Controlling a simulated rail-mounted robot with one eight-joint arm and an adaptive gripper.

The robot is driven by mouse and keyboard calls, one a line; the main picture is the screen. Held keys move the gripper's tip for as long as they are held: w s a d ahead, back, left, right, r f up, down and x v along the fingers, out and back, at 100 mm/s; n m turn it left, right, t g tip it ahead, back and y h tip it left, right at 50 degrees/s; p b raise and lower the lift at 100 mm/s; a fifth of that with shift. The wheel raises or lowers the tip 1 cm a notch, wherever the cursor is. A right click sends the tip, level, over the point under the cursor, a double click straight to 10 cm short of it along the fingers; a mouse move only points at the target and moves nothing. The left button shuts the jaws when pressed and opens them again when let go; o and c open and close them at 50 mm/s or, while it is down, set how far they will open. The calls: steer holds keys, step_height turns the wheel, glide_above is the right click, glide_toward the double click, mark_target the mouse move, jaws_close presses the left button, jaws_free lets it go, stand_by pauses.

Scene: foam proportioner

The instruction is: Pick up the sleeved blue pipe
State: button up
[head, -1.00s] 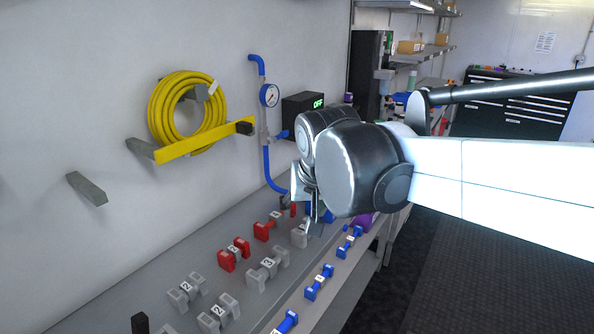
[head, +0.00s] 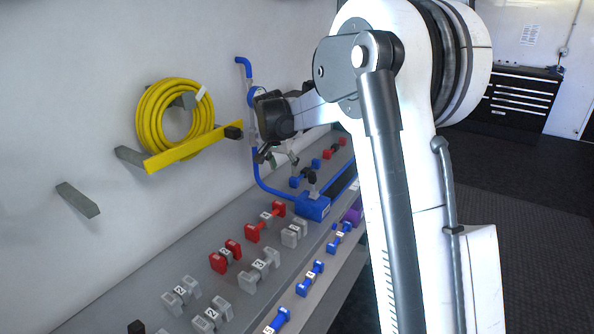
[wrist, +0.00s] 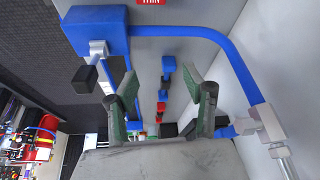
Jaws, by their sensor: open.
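Blue piping (head: 262,184) runs down the wall and bends toward a blue box (head: 312,206) on the bench. In the wrist view the blue pipe (wrist: 216,38) curves from the blue box (wrist: 95,38) to a pale fitting (wrist: 263,120). Short blue pieces with pale numbered sleeves (head: 311,278) lie along the front ledge; I cannot tell which piece is the sleeved blue pipe. My gripper (head: 278,158) is beside the wall piping, above the bench. In the wrist view its fingers (wrist: 161,98) are spread with nothing held.
Red and grey numbered pieces (head: 225,256) lie on the bench. A coiled yellow hose (head: 172,112) hangs on the wall above a yellow bar (head: 193,151). Dark floor (head: 530,225) lies open at the right.

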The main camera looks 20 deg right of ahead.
steer(key=w+d+f, duration=0.1)
steer(key=w+f, duration=0.1)
steer(key=f, duration=0.1)
steer(key=w+d+f+m, duration=0.1)
steer(key=w+d+f, duration=0.1)
steer(key=w+f, duration=0.1)
steer(key=w+d+f+m+g+p, duration=0.1)
steer(key=w+f, duration=0.2)
steer(key=shift+w+d+f+h, duration=0.2)
steer(key=shift+d+h, duration=0.05)
steer(key=shift+h, duration=0.15)
glide_toward(306, 170)
steer(key=x, duration=0.5)
steer(key=shift+w+a+f+p, duration=0.15)
steer(key=shift+f+p, duration=0.1)
steer(key=shift+p, duration=0.15)
steer(key=shift+d+x, duration=0.2)
steer(key=shift+x, duration=2.4)
steer(key=shift+w+r, duration=0.1)
jaws_close()
